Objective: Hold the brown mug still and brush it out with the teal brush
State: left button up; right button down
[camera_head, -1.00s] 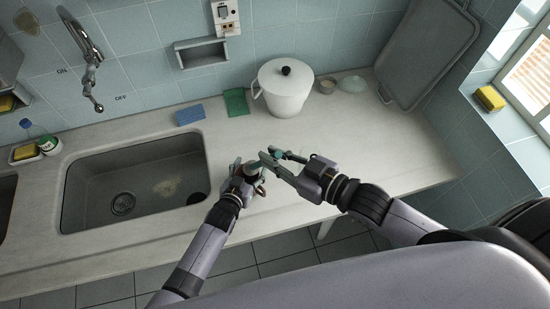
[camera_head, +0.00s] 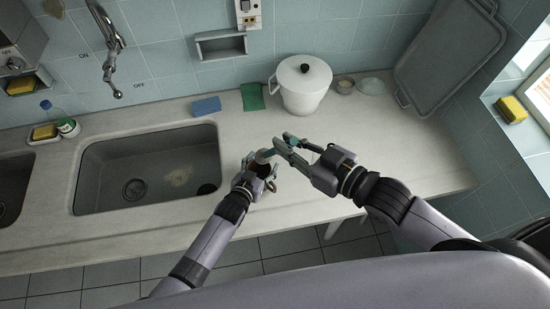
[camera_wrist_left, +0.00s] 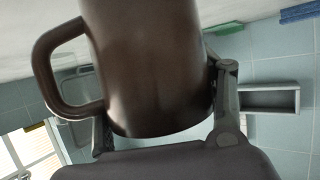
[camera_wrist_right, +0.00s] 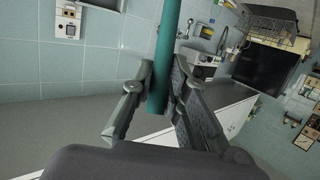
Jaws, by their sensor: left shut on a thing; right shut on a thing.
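The brown mug (camera_wrist_left: 150,70) fills the top of the left wrist view, its handle to the left. My left gripper (camera_head: 258,174) is shut on the mug, with a finger on each side of its body. In the head view the mug (camera_head: 262,171) is mostly hidden by the grippers. My right gripper (camera_head: 287,146) is shut on the teal brush (camera_wrist_right: 167,45), whose handle runs up between the fingers in the right wrist view. In the head view the brush (camera_head: 269,153) points left above the mug; I cannot tell whether its tip is inside.
The sink (camera_head: 145,172) lies left of the grippers. A white lidded pot (camera_head: 302,92), a green cloth (camera_head: 252,97) and a blue sponge (camera_head: 207,106) stand behind. A small bowl (camera_head: 344,85) and a grey tray (camera_head: 450,50) are at back right. The counter's right part is clear.

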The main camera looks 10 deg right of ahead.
pick_arm(q)
jog(key=o, duration=1.5)
jog(key=shift+c, duration=0.2)
jog(key=v, duration=1.2)
jog(key=shift+f, duration=0.1)
